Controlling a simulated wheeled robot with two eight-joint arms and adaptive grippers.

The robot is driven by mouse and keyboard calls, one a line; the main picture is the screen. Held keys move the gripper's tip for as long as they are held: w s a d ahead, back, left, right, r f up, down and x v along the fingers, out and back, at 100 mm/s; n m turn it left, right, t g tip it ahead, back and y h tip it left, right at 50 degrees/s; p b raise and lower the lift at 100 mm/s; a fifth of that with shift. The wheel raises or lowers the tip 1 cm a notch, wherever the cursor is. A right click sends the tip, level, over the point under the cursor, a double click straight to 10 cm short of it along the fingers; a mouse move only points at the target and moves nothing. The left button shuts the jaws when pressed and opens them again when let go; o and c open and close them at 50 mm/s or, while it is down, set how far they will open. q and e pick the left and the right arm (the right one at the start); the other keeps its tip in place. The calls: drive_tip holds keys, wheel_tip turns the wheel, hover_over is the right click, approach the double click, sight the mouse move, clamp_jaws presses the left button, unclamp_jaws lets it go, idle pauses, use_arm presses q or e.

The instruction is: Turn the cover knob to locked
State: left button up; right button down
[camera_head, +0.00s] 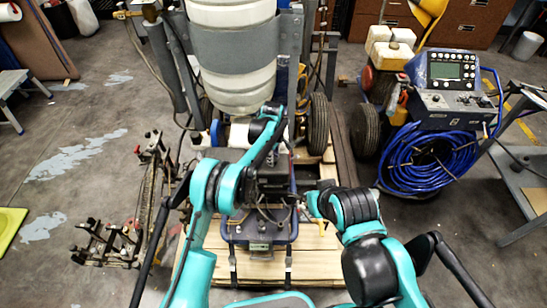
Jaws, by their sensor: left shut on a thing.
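The line striper (258,235) stands on a wooden pallet, with a large white ribbed tank (232,50) in a grey band at its back. My left arm reaches up over the machine. Its gripper (262,127) is beside the white and blue parts just below the tank. It is shut on a small part there, apparently the cover knob, which the gripper and arm hide; I cannot read the knob's setting. My right gripper (308,203) is low at the machine's right side, by the dark frame. Its fingers are too small and covered to tell open from shut.
A second machine with a control panel (452,72) and a coiled blue hose (430,160) stands at right. A metal rack (110,243) of spray parts is at left. Wheels (318,125) and hoses crowd the striper. The pallet slats (315,255) are bare in front.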

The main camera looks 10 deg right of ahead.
use_arm(q)
drive_tip(key=o, duration=1.2)
drive_tip(key=shift+c, duration=0.2)
wheel_tip(320, 180, up, 12)
drive_tip(key=shift+s+a, duration=0.15)
